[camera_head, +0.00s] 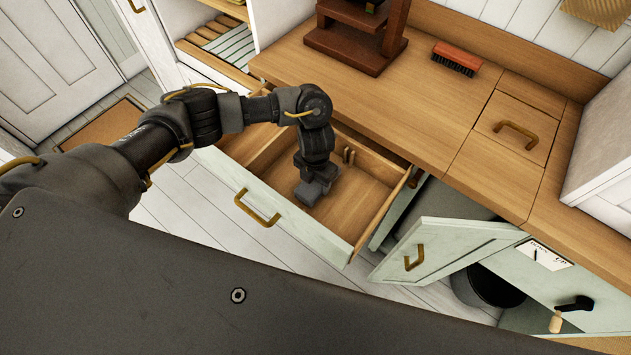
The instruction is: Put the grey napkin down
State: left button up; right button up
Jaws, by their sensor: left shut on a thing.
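My left gripper (313,188) points down into an open wooden drawer (372,190) with a pale green front. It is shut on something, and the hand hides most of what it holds. I cannot make out the grey napkin clearly apart from the dark grey gripper. The drawer floor around the gripper looks mostly bare. My right gripper is not in view.
The drawer front has a brass handle (257,210). A cabinet door (445,247) stands open to the right, near a dark bin (488,287). The wooden counter (420,115) holds a dark wooden stand (345,38) and a red-brown brush (457,57). Striped cloths (232,45) lie in another drawer.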

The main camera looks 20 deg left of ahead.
pick_arm(q)
jog(key=shift+w+f, duration=0.1)
jog(key=shift+f, duration=0.4)
jog(key=shift+f, duration=0.25)
jog(key=o, duration=1.1)
jog(key=shift+r, duration=0.15)
